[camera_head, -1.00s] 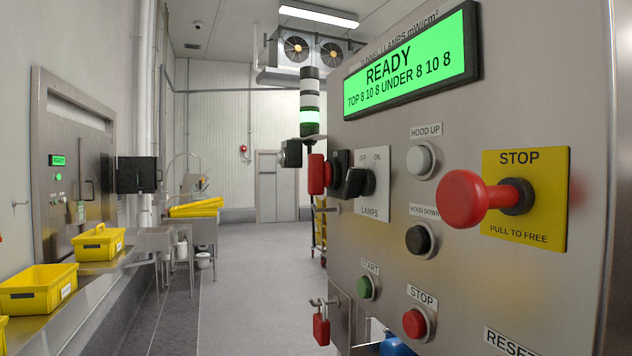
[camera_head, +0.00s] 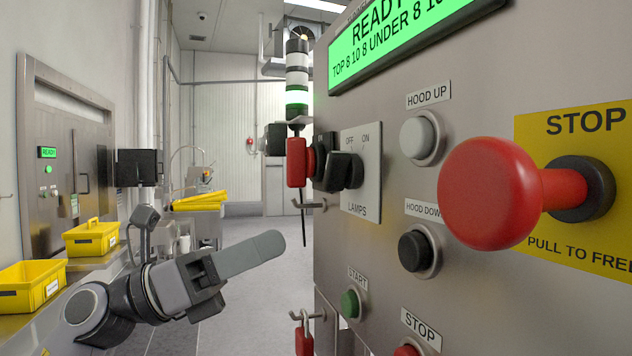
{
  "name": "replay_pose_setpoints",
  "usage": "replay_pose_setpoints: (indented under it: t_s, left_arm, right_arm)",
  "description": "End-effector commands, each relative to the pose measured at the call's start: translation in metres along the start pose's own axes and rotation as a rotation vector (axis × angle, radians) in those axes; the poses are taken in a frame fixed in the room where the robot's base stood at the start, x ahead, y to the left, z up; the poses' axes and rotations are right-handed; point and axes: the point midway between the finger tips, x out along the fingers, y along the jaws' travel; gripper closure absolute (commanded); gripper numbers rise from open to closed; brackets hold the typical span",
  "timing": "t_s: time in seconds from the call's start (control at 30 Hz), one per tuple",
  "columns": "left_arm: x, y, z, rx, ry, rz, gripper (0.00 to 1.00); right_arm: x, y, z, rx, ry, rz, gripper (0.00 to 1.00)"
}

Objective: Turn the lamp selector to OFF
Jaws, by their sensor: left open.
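The lamp selector (camera_head: 345,171) is a black knob on a pale plate (camera_head: 362,190) marked OFF, ON and LAMPS, on the left part of the steel control panel. Its handle is seen edge-on, so I cannot tell which mark it points to. My left gripper (camera_head: 262,250) has come in from the lower left, in front of the panel. It is below and left of the selector and apart from it. Its fingers overlap in this view, and nothing shows between them. My right gripper is out of view.
A large red STOP mushroom button (camera_head: 490,195) juts out from the panel. HOOD UP (camera_head: 417,138), HOOD DOWN (camera_head: 416,250) and START (camera_head: 350,303) buttons surround the selector's right and lower side. A red switch handle (camera_head: 296,162) sits just left of it. Yellow bins (camera_head: 92,240) stand at left.

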Motion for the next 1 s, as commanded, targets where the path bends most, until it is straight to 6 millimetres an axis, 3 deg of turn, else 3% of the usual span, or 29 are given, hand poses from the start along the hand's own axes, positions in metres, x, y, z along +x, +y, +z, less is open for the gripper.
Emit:
replay_pose_setpoints:
  t_s: [0.03, 0.2, 0.43, 0.63, 1.0]
  left_arm:
    - [0.007, -0.008, 0.014, 0.120, 0.056, -0.006, 0.58]
    - [0.021, -0.026, 0.046, 0.464, 0.232, 0.002, 0.58]
    - [0.025, -0.037, 0.076, 0.729, 0.369, 0.039, 0.58]
    - [0.036, -0.037, 0.079, 0.777, 0.397, 0.048, 0.58]
    - [0.085, -0.028, 0.062, 0.773, 0.394, 0.047, 0.58]
  right_arm:
    - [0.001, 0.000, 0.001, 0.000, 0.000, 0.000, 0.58]
    - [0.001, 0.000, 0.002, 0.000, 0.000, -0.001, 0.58]
    - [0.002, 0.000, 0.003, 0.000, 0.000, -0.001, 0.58]
    - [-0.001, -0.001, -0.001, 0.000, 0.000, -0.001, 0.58]
    - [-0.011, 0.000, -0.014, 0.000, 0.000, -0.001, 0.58]
